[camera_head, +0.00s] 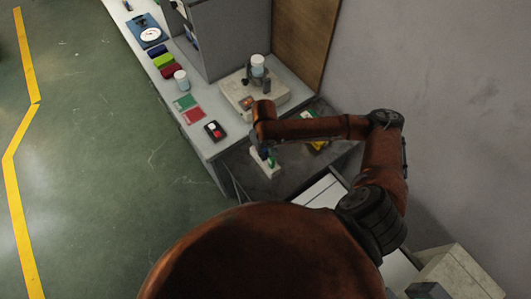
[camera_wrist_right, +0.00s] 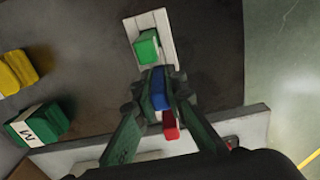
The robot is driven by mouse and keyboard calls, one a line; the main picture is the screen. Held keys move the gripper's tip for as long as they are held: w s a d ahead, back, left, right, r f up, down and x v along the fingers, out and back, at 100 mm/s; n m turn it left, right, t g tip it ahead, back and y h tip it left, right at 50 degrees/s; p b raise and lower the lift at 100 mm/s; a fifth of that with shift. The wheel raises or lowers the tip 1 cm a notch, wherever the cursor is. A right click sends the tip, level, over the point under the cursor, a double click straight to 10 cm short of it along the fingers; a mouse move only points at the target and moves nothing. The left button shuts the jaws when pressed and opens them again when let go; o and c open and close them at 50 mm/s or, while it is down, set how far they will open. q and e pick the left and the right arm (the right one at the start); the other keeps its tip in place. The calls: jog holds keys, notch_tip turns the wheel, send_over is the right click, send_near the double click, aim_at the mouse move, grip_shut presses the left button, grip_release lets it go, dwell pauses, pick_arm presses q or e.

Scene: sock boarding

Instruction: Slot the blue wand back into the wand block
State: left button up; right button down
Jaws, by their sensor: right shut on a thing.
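The white wand block (camera_head: 264,167) stands on the dark grey surface in the head view, and its white top (camera_wrist_right: 165,22) shows in the wrist view. A green wand (camera_wrist_right: 147,47) stands in it. My right gripper (camera_wrist_right: 158,90) is shut on the blue wand (camera_wrist_right: 158,82), right beside the green one in the wrist view. In the head view the gripper (camera_head: 264,151) is over the block, mostly hidden by my arm. The blue wand's lower end is hidden, so I cannot tell if it is in a slot. A red piece (camera_wrist_right: 170,126) shows beyond the fingers. My left gripper is not in view.
A yellow block (camera_wrist_right: 15,72) and a green and white block marked M (camera_wrist_right: 38,125) lie on the dark surface. A black box with a red button (camera_head: 215,131), red and green cards (camera_head: 193,114) and a beige machine base (camera_head: 252,95) are on the light bench.

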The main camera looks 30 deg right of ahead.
jog(key=shift+f, duration=0.1)
jog(key=c, duration=2)
grip_release()
notch_tip(320, 180, up, 12)
jog(key=shift+a+r+p, duration=0.1)
jog(key=shift+r+p, duration=0.05)
jog(key=shift+p, duration=0.75)
